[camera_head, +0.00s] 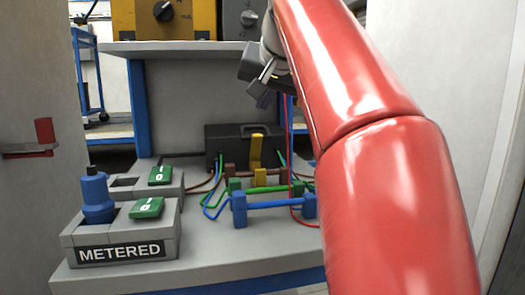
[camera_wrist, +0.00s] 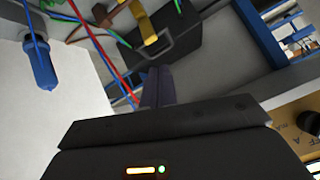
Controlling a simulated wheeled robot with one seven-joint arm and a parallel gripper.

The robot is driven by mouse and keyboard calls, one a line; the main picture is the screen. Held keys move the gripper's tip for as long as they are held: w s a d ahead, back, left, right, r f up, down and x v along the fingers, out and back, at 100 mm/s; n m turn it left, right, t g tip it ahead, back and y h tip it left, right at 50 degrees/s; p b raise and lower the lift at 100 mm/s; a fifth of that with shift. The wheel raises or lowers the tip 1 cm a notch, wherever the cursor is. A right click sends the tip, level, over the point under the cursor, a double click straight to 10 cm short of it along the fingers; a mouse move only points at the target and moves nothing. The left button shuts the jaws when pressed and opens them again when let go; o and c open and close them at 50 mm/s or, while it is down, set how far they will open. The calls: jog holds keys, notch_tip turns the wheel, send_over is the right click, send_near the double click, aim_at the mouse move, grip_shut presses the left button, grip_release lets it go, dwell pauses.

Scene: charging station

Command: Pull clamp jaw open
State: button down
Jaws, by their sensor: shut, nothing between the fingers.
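A yellow piece (camera_head: 257,150), which looks like the clamp jaw, stands upright in front of the black box, above a small yellow block (camera_head: 260,177) among the coloured bars. In the wrist view a yellow piece (camera_wrist: 147,28) shows at the top, beyond the fingertips. I cannot tell how far open the clamp is. My gripper (camera_head: 263,99) is up in front of the grey back panel, above the black box and apart from the yellow piece. In the wrist view my gripper's fingers (camera_wrist: 158,86) are together and empty.
A black box (camera_head: 223,143) with a handle stands behind blue (camera_head: 275,204), green and brown bars. Thin coloured cables run around them. A grey METERED socket box (camera_head: 150,245) holds a blue plug (camera_head: 95,196) at left. The grey bench (camera_head: 235,255) is clear in front.

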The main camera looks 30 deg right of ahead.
aim_at(254, 126)
jog(key=w+f+n+b, duration=0.1)
jog(key=w+f, duration=0.1)
jog(key=w+d+f+n+t+b, duration=0.1)
jog(key=w+f, duration=0.1)
jog(key=w, duration=0.1)
jog(key=w+d+f+n+t+h+b, duration=0.1)
jog(key=w, duration=0.2)
jog(key=shift+w+d+f+n, duration=0.15)
jog(key=shift+d+f+n, duration=0.1)
jog(key=shift+f+n, duration=0.15)
jog(key=shift+r, duration=0.1)
